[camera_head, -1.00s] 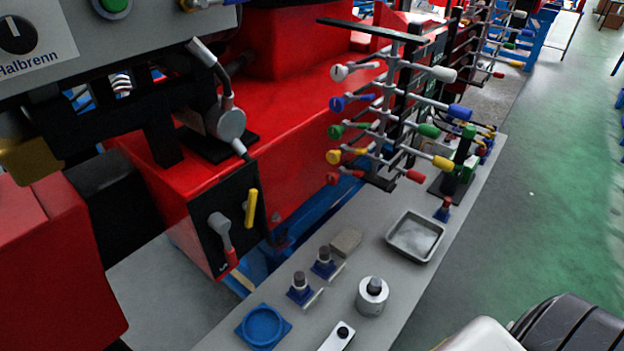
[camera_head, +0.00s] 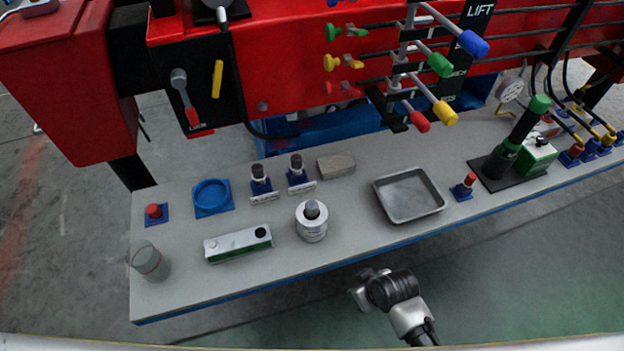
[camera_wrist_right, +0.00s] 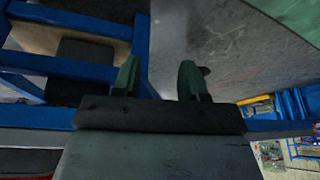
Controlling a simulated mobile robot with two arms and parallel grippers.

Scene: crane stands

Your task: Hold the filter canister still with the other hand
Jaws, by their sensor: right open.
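The filter canister appears to be the short silver cylinder (camera_head: 311,228) with a dark knob on top. It stands upright on the grey bench (camera_head: 280,275), near the middle of its front half. My right gripper (camera_head: 360,290) is in front of the bench edge, below and right of the canister in the head view, apart from it. In the right wrist view its two green fingers (camera_wrist_right: 157,78) are spread with nothing between them. The canister cannot be made out in that view. My left gripper is in neither current view.
Left of the canister lies a white-and-green block (camera_head: 238,245); a clear cup (camera_head: 150,262) stands at the left end. Two blue-based fittings (camera_head: 262,183) and a stone-like block (camera_head: 336,166) are behind. A metal tray (camera_head: 408,196) is right. Coloured levers (camera_head: 440,65) overhang the back.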

